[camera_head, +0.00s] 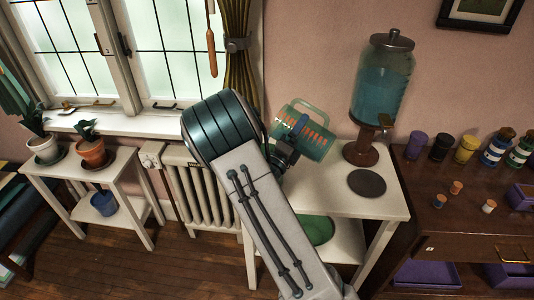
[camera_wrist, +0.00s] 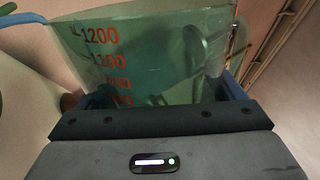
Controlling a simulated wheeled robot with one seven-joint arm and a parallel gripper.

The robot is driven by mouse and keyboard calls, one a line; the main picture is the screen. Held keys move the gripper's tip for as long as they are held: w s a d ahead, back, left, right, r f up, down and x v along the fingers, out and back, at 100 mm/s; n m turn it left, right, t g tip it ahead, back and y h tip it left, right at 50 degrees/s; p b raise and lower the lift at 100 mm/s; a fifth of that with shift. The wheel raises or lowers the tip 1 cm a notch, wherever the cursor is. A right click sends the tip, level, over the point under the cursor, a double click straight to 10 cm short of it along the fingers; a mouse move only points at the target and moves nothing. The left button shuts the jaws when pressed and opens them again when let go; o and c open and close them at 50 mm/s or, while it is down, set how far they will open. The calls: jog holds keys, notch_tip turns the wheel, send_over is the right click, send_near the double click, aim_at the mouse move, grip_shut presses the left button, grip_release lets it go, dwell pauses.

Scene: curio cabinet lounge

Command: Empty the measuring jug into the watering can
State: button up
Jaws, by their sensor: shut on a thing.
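The measuring jug (camera_head: 316,138) is translucent green with orange-red markings and hangs tilted in the air above the white side table. My gripper (camera_head: 291,140) is shut on it. In the wrist view the jug's wall (camera_wrist: 130,55), with its red numbers up to 1200, fills the space between the fingers of my gripper (camera_wrist: 165,97). I cannot tell whether liquid is in the jug. I cannot make out a watering can in either view. My arm hides part of the side table and its lower shelf.
A glass dispenser of blue liquid (camera_head: 381,85) stands on the white side table (camera_head: 340,203), behind a dark round disc (camera_head: 367,183). A green round thing (camera_head: 318,230) lies on its lower shelf. A brown cabinet (camera_head: 460,225) with jars is right; potted plants (camera_head: 93,152) are left.

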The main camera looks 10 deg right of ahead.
jog(key=shift+w+a+r+n+t+y+p, duration=0.2)
jog(key=shift+r+n+t+p, duration=0.15)
jog(key=shift+n+p, duration=0.5)
jog(key=shift+w+a+r+n+t+y+p, duration=0.15)
jog(key=shift+r+n+t+p, duration=0.3)
jog(key=shift+p, duration=0.7)
jog(key=shift+w+a+r+n+t+y+p, duration=0.15)
jog(key=shift+r+n+t+y+p, duration=0.1)
jog(key=shift+n+p, duration=0.65)
dwell(1.7)
jog(key=shift+s+d+f+m+g+h+b, duration=0.15)
jog(key=shift+f+m+g+b, duration=0.2)
jog(key=shift+m, duration=0.25)
jog(key=shift+s+d+f+m+g+h+b, duration=0.1)
jog(key=shift+s+f+m+g+h+b, duration=0.1)
jog(key=shift+f+m+b, duration=0.3)
jog(key=shift+d+f+m, duration=0.1)
jog(key=shift+m, duration=0.5)
jog(key=shift+s+d+m+g+h, duration=0.1)
jog(key=shift+m+g+h, duration=0.15)
jog(key=shift+m+g, duration=0.05)
